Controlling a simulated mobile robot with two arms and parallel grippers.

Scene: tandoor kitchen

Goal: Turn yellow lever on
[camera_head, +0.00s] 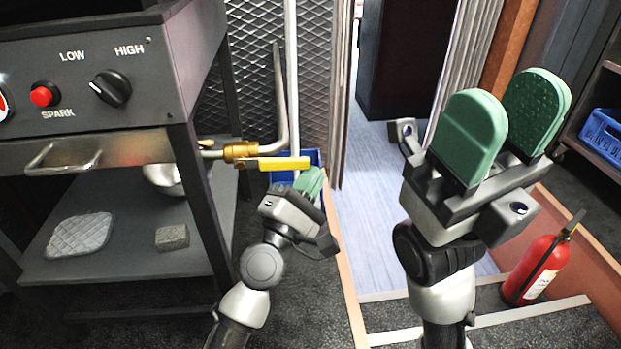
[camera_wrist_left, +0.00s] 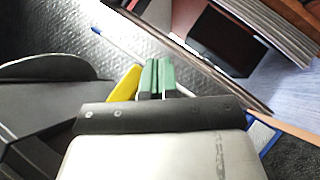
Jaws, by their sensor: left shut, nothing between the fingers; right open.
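The yellow lever (camera_head: 285,163) sits on a brass valve (camera_head: 241,151) on the gas pipe at the right side of the grill. It points right, roughly in line with the pipe. In the left wrist view the lever (camera_wrist_left: 124,84) shows just left of the fingers. My left gripper (camera_head: 311,180) is shut and empty, its green fingers close below the lever's right end; I cannot tell whether they touch it. It also shows in the left wrist view (camera_wrist_left: 157,76). My right gripper (camera_head: 503,125) is open and empty, well to the right.
The grill's panel carries a black knob (camera_head: 111,88) and a red spark button (camera_head: 43,95). Its lower shelf (camera_head: 130,258) holds a metal bowl, a pad and a grey block. A blue crate (camera_head: 285,179) stands behind the lever. A fire extinguisher (camera_head: 537,268) stands at lower right.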

